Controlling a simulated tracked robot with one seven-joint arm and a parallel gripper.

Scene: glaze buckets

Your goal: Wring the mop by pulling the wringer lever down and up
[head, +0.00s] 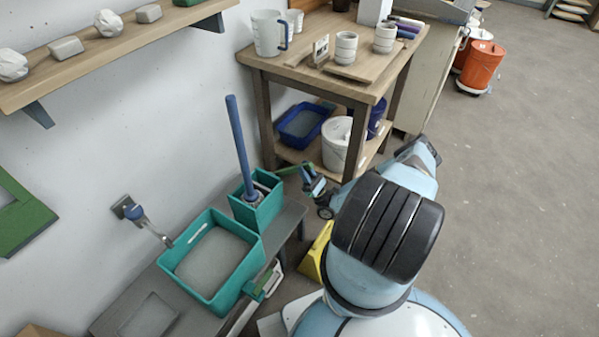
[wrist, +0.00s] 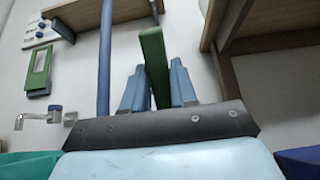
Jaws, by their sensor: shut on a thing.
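The mop's blue handle (head: 238,140) stands up, slightly tilted, out of a small teal wringer box (head: 268,213) beside a wide teal tub (head: 170,262) of greyish liquid. The mop head is mostly hidden in the box. A green wringer lever (head: 287,170) reaches out to the right of the box. My gripper (head: 309,180) is shut on the lever at its outer end. In the wrist view the lever (wrist: 154,65) rises between the two blue fingers (wrist: 158,88), with the mop handle (wrist: 104,60) to their left.
A wooden worktable (head: 300,70) with cups and a jug stands behind my gripper. Its lower shelf holds a white bucket (head: 336,150) and a blue basin (head: 290,138). A wall tap (head: 135,213) is left of the tub. A yellow object (head: 315,255) is near my base.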

